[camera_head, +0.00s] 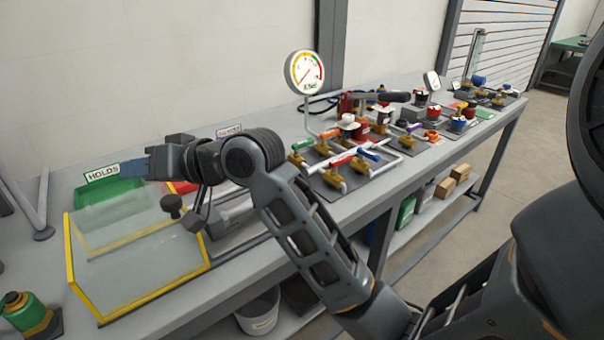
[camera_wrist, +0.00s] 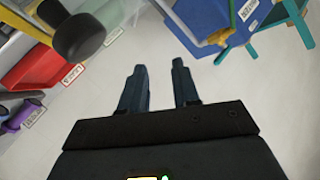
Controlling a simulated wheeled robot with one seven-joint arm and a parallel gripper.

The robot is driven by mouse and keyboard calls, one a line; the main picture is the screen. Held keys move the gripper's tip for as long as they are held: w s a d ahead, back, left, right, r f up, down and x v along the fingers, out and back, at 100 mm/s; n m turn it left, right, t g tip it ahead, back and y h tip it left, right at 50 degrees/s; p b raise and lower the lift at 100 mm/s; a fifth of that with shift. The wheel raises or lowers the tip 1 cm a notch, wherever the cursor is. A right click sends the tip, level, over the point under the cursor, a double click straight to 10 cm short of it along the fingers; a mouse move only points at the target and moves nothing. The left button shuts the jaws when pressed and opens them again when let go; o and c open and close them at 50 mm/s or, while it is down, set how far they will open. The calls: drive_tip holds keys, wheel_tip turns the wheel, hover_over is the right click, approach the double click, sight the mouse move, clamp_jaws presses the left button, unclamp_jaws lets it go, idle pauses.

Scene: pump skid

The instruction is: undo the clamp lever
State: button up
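My gripper (camera_head: 128,168) points left above the bench, beside the HOLDS sign. In the wrist view its two fingers (camera_wrist: 158,75) stand apart with nothing between them. A dark round knob (camera_head: 172,204) on a short stem sits below and right of the gripper, behind the yellow-edged clear guard. It looks like part of the clamp lever, but I cannot be sure. The lever's base and position are partly hidden by my arm.
The clear guard (camera_head: 69,262) stands at the bench front. A green tray (camera_head: 112,193) lies behind it. Valves and pipes (camera_head: 345,160) with a gauge (camera_head: 304,71) stand to the right.

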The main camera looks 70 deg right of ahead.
drive_tip(key=s+d+f+g+h, duration=0.1)
drive_tip(key=s+d+f+g, duration=0.25)
drive_tip(key=s+d, duration=0.45)
drive_tip(key=s+d+f+g+h, duration=0.2)
drive_tip(key=s+d+g, duration=0.25)
drive_tip(key=d, duration=0.45)
drive_tip(key=s+d+f+g+h, duration=0.1)
drive_tip(key=s+d+f+g, duration=0.15)
drive_tip(key=s+d, duration=0.6)
drive_tip(key=shift+m+g, duration=0.3)
drive_tip(key=shift+g, duration=0.05)
drive_tip(key=shift+w+r+x, duration=0.1)
drive_tip(key=shift+w+x, duration=0.1)
drive_tip(key=shift+x, duration=0.9)
drive_tip(key=shift+w+r+x, duration=0.1)
drive_tip(key=shift+w+x, duration=0.1)
drive_tip(key=shift+x, duration=0.9)
drive_tip(key=shift+w+x, duration=0.2)
drive_tip(key=shift+x, duration=0.9)
drive_tip(key=shift+d, duration=0.1)
clamp_jaws()
